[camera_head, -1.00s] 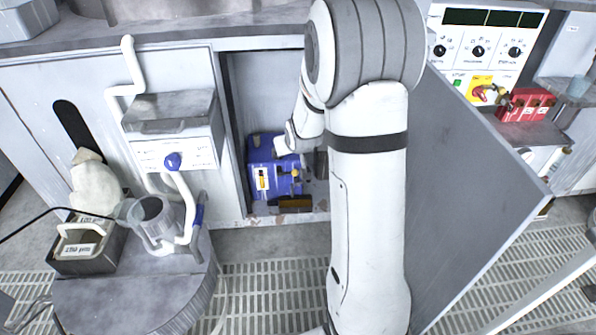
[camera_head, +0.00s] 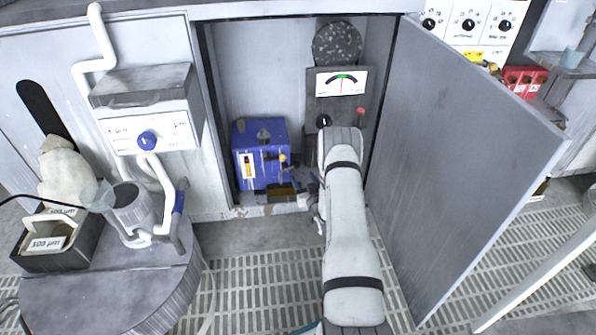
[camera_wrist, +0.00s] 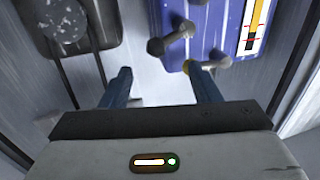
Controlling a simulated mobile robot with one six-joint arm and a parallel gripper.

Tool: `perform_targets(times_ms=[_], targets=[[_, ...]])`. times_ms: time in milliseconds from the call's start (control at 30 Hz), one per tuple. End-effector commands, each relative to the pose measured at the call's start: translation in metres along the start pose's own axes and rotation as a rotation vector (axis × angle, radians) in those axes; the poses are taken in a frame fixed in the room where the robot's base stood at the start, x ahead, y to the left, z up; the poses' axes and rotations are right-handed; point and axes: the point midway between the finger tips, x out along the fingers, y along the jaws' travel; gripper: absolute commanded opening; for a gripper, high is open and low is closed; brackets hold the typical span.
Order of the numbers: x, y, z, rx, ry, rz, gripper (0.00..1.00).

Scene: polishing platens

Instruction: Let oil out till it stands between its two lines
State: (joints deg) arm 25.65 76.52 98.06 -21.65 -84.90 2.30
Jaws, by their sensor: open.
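A blue oil-filled unit (camera_head: 262,140) stands inside the open cabinet. Its white gauge strip (camera_head: 248,168) faces out; in the wrist view the gauge (camera_wrist: 252,25) has an orange column, a dark part and two red lines. The orange ends near the red lines, but I cannot tell exactly where the oil stands. A brass knob (camera_head: 283,158) sits on the unit's front; in the wrist view it (camera_wrist: 193,66) is just beyond my right finger. A dark two-knobbed handle (camera_wrist: 172,38) is near it. My gripper (camera_wrist: 163,88) is open and empty, close before the unit.
A brown tray (camera_head: 280,191) lies below the blue unit. A dark panel with a dial (camera_head: 342,82) stands right of it. The open cabinet door (camera_head: 455,150) bounds the right side. A grey stand with a cup (camera_head: 134,210) is at left.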

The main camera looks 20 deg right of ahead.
Motion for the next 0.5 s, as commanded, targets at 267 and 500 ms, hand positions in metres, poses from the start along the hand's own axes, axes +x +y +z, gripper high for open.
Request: perform_targets(times_ms=[267, 500], targets=[[0.04, 0.0, 0.003, -0.001, 0.005, -0.001, 0.56], [0.069, 0.0, 0.002, 0.0, 0.003, 0.0, 0.56]])
